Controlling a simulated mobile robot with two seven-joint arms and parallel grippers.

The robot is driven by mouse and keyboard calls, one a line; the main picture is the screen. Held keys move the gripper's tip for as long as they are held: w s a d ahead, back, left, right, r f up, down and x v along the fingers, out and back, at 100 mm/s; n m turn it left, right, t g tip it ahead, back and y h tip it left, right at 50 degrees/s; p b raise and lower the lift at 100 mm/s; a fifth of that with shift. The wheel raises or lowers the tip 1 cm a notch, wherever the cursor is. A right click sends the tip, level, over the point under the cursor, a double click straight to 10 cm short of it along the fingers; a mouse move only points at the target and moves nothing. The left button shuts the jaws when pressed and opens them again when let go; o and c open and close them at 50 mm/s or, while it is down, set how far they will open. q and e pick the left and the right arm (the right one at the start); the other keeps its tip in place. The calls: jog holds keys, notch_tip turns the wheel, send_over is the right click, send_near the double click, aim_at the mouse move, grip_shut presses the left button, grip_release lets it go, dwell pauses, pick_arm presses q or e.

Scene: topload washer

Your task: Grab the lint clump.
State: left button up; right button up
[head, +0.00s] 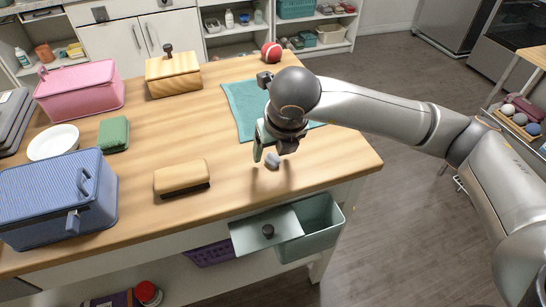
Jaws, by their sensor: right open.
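A small grey lint clump (272,161) lies on the wooden counter, near its front right part. My right gripper (268,157) is directly above and around it, pointing down. Its fingers are open, and one finger shows at the left of the clump. Part of the clump is hidden by the gripper, and I cannot tell whether the fingers touch it. My left gripper is not in view.
A teal cloth (242,104) lies behind the gripper. A brush (182,177) lies to the left, near a blue basket (62,190). A red ball (271,52) sits at the back.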

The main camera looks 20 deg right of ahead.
jog(key=shift+w+f, duration=0.15)
jog(key=shift+f, duration=0.35)
grip_shut()
